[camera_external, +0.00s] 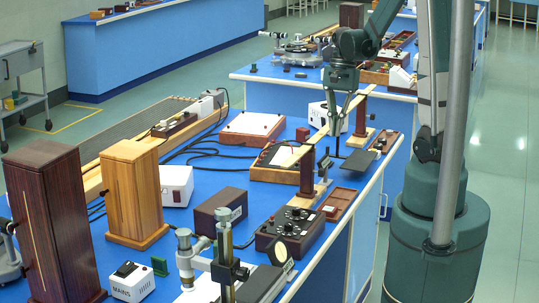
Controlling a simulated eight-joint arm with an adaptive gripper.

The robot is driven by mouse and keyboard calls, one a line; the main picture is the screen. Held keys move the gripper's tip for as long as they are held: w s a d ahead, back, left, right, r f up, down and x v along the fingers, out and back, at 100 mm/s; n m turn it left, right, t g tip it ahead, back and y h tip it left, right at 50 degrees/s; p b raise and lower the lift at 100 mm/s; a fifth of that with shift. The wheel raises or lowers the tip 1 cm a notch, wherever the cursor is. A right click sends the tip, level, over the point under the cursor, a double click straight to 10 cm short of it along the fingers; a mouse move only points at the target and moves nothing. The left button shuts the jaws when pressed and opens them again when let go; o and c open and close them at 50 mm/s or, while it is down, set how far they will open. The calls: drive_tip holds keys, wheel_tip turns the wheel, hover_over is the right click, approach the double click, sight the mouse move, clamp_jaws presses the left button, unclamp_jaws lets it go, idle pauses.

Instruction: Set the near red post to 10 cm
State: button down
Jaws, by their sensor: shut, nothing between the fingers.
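Two upright reddish-brown posts stand on the blue bench. The near red post (307,173) is at the middle right, close to a small dark stand with a pale base. The far red post (361,117) stands farther back on a wooden base. My gripper (337,132) points down above the bench, between the two posts in the picture and higher than the near one. Its fingers are shut and empty, and it looks apart from the near post. Any scale on the near post is too small to read.
A long pale wooden strip (340,122) runs behind my gripper. A wooden tray (262,172) lies left of the near post. A black control box (290,232) and a brass-and-grey instrument (226,250) stand in front. A small reddish tray (338,203) lies near the bench's right edge.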

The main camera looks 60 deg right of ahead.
sight(318, 173)
drive_tip(key=shift+f, duration=0.1)
drive_tip(key=a+f+b, duration=0.1)
drive_tip(key=a+f, duration=0.5)
drive_tip(key=f, duration=0.3)
drive_tip(key=shift+a+f, duration=0.25)
idle(0.8)
drive_tip(key=shift+a+b, duration=0.6)
drive_tip(key=shift+a, duration=4.2)
